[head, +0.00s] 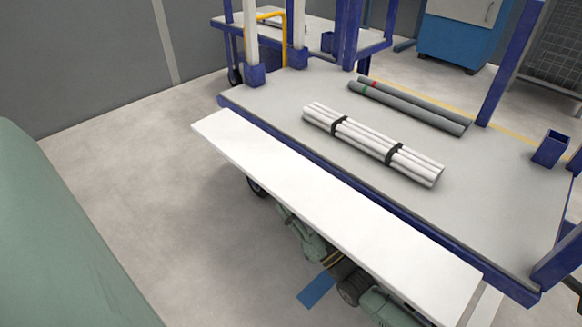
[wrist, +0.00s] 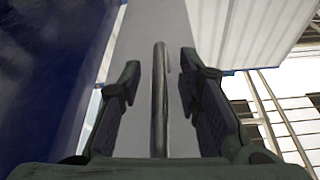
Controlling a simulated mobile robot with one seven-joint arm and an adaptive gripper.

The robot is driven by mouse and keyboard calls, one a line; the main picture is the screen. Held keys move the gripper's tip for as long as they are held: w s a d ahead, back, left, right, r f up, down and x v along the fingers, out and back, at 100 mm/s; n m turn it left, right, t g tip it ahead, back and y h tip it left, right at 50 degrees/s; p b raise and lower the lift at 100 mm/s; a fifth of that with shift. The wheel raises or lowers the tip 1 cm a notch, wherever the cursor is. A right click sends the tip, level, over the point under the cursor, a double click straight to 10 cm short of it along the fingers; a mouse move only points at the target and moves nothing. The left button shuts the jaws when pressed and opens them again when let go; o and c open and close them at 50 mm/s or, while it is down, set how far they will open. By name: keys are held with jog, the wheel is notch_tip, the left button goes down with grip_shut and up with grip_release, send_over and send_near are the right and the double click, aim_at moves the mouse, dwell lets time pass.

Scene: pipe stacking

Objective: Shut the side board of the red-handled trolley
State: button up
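The trolley's blue-framed deck (head: 285,100) fills the right of the head view. The white side board (head: 330,210) lies folded outward, roughly flat, along its near edge. No red handle shows. My green arm passes beneath the board, and the board hides my gripper in the head view. In the wrist view, my gripper (wrist: 162,75) is open, with dark fingers wide apart. A thin grey bar (wrist: 160,100) runs lengthwise between them, apart from both. A pale grey strip lies behind the bar. Whether this strip is the side board, I cannot tell.
A strapped bundle of white pipes (head: 370,143) and two grey pipes (head: 415,108) lie on the deck. Blue posts rise at its edges. Another trolley with a yellow handle (head: 284,20) stands behind, near a blue cabinet (head: 458,35). The floor (head: 140,150) left of the board is clear.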

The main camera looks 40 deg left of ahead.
jog(key=shift+w+a+r, duration=0.1)
jog(key=shift+a+r, duration=0.1)
jog(key=shift+a, duration=0.4)
jog(key=shift+c, duration=0.5)
grip_shut()
